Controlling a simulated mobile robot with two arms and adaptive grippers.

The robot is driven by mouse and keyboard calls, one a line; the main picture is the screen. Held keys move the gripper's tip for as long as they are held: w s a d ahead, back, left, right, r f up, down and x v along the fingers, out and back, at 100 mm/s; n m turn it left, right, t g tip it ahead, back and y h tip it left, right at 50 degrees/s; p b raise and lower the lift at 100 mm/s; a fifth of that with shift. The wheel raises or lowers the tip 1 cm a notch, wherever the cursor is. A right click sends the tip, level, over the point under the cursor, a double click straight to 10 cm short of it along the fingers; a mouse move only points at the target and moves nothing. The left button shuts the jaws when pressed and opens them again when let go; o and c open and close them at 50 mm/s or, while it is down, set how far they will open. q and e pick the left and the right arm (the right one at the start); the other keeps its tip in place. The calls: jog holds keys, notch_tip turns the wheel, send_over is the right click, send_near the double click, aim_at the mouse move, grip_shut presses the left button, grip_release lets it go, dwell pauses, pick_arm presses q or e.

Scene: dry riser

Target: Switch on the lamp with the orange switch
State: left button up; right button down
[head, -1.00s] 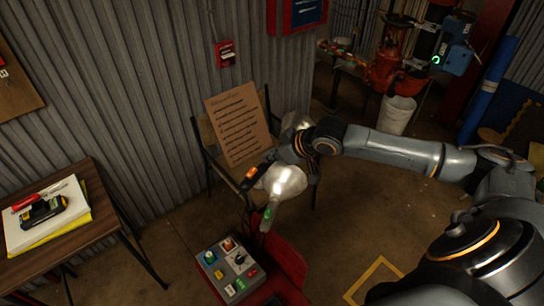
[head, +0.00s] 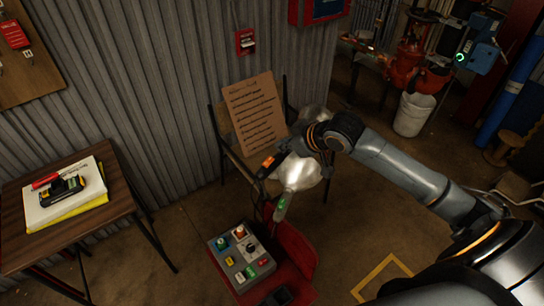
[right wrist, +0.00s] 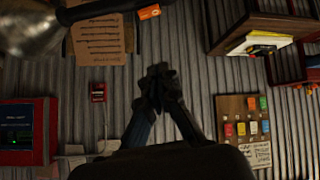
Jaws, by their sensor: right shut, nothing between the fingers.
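The lamp (head: 300,173) has a silver dome-shaped head and stands near the chair by the corrugated wall. The orange switch (head: 268,162) sits on a dark bar left of the dome; it also shows at the top of the right wrist view (right wrist: 149,12), and the silver dome shows at its top left. My right gripper (head: 297,143) is partly lost against dark parts just above the dome. In the right wrist view its fingers (right wrist: 160,75) are closed and empty, apart from the switch in the picture. My left gripper is not in view.
A second silver dome (head: 313,114) shows behind my wrist. A green-lit part (head: 281,206) hangs below the lamp. A grey button box (head: 222,264) lies below. A chair (head: 225,135) holds a written board (head: 255,112). A wooden table (head: 105,215) stands left.

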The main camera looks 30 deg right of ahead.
jog(key=shift+s+d+f, duration=0.15)
jog(key=shift+s+d, duration=0.15)
jog(key=shift+d, duration=0.35)
jog(key=p, duration=0.2)
send_over(268, 162)
jog(key=s, duration=0.2)
notch_tip(268, 162, down, 7)
jog(key=shift+w+d+f, duration=0.2)
jog(key=shift+f, duration=0.4)
jog(key=shift+w+d+f, duration=0.15)
jog(key=shift+d+f, duration=0.05)
jog(key=shift+f, duration=0.35)
jog(key=shift+d+f, duration=0.15)
jog(key=shift+f, duration=0.7)
